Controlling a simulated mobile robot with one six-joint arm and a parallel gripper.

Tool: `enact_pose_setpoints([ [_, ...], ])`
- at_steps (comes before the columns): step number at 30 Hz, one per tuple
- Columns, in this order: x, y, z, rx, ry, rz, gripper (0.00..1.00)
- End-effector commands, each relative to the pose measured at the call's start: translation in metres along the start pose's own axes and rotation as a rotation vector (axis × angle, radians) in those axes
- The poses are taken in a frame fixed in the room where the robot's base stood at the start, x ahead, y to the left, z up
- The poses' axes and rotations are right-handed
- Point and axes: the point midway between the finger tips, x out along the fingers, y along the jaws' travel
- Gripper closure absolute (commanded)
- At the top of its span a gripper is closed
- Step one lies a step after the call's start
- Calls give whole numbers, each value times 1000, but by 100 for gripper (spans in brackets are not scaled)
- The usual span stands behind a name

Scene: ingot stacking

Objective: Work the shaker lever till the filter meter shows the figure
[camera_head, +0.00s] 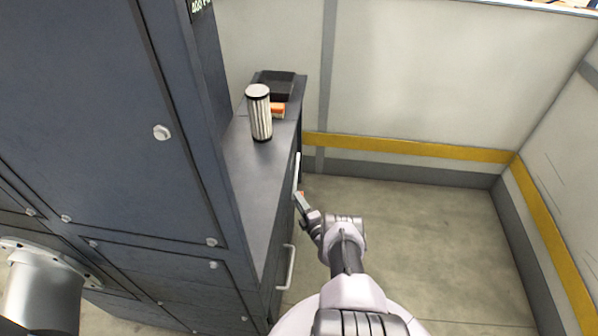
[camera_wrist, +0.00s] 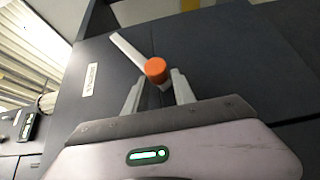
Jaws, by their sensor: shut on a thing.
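The shaker lever (camera_wrist: 128,50) is a pale bar with an orange knob (camera_wrist: 155,70), set against a dark cabinet face in the wrist view. My gripper (camera_wrist: 158,84) has its two pale fingers on either side of the lever at the knob and is shut on it. In the head view my gripper (camera_head: 303,205) is at the right side of the cabinet, where the lever is mostly hidden. A small dark display (camera_head: 200,6) with pale characters is cut off at the head view's top edge; I cannot read its figure surely.
A pleated filter cartridge (camera_head: 259,113) stands on the narrow dark counter (camera_head: 250,170), with an orange item (camera_head: 278,110) and a black tray (camera_head: 276,84) behind. A white handle (camera_head: 289,268) juts from the cabinet's side. Open floor (camera_head: 420,225) lies to the right, bounded by walls.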

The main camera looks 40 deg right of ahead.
Motion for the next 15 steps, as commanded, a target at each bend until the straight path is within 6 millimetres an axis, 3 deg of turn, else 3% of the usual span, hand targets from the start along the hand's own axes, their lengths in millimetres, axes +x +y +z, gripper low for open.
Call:
enact_pose_setpoints([
  [8, 0, -2, 0, 3, 0, -6, 94],
  [15, -7, 30, -5, 76, 1, -114, 94],
])
